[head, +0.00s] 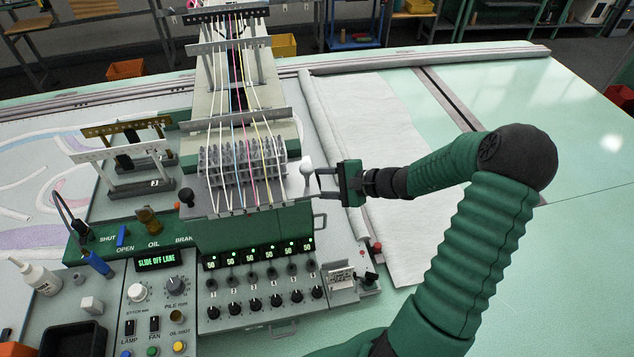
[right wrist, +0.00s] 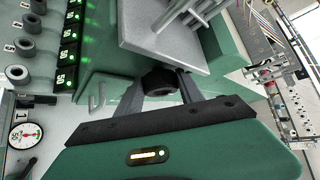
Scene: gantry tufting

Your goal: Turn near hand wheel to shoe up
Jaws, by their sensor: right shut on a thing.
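My right gripper (head: 322,184) reaches in from the right to the right side of the green tufting head. In the right wrist view its two fingers (right wrist: 160,92) are closed about a dark round knob (right wrist: 160,80) beside the grey block of the head. I take this knob for part of the near hand wheel, but no full wheel rim shows. A pale knob on a stem (head: 306,168) stands just left of the fingertips in the head view. The shoe cannot be made out. My left gripper is not in view.
Threads run down to the grey needle block (head: 243,165). The pale green table (head: 560,130) is clear at right.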

